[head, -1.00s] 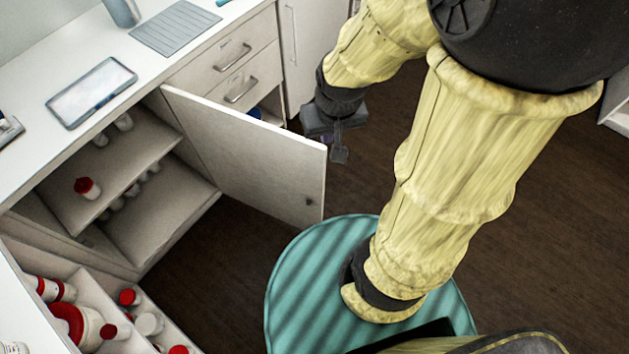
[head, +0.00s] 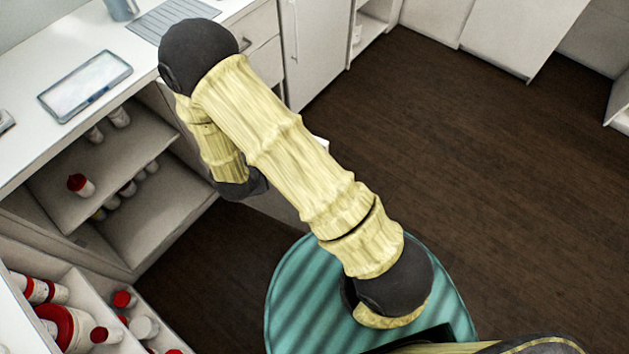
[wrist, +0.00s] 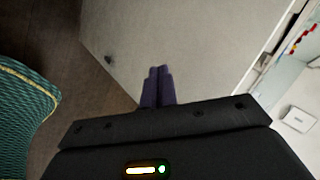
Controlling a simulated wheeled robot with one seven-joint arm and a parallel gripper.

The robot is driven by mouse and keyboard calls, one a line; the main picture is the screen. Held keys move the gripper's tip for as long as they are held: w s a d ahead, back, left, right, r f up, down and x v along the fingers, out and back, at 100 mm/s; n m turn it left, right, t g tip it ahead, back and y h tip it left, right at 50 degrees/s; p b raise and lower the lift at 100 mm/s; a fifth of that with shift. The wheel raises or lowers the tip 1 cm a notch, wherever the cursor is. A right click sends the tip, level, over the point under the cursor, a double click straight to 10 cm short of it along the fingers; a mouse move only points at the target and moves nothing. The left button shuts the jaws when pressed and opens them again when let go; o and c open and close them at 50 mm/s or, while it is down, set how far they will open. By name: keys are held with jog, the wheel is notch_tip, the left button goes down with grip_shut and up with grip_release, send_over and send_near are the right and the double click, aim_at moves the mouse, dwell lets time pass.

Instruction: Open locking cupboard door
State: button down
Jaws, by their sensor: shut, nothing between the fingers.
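The cupboard door (head: 277,207) stands swung out from the open cupboard (head: 160,205). My arm hides most of it in the head view. In the wrist view the door (wrist: 195,50) is a broad pale panel with a small dark lock or knob (wrist: 109,59) near its left edge. My gripper (wrist: 158,72) is shut and empty, its two dark purple fingers together in front of the panel's lower part. I cannot tell whether they touch it. In the head view my arm hides the fingers.
A tablet (head: 86,84) lies on the counter (head: 30,140). Drawers and a closed cabinet (head: 315,45) are behind. The dark floor (head: 490,170) at right is clear.

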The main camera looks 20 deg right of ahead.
jog(key=s+d+f+m+t+h+b, duration=0.1)
jog(key=s+d+f+m+t+h, duration=0.1)
jog(key=s, duration=0.5)
jog(key=s+d+f+m+t+h+b, duration=0.1)
jog(key=s+d+f+m+t+h, duration=0.1)
jog(key=s+f+m+h, duration=0.3)
jog(key=shift+s+d+f+t+h+b, duration=0.35)
jog(key=shift+s+f+t+h, duration=0.35)
jog(key=shift+s+f+t, duration=0.25)
jog(key=shift+w, duration=0.1)
jog(key=p+x, duration=0.2)
jog(key=x, duration=1.2)
jog(key=shift+f, duration=0.1)
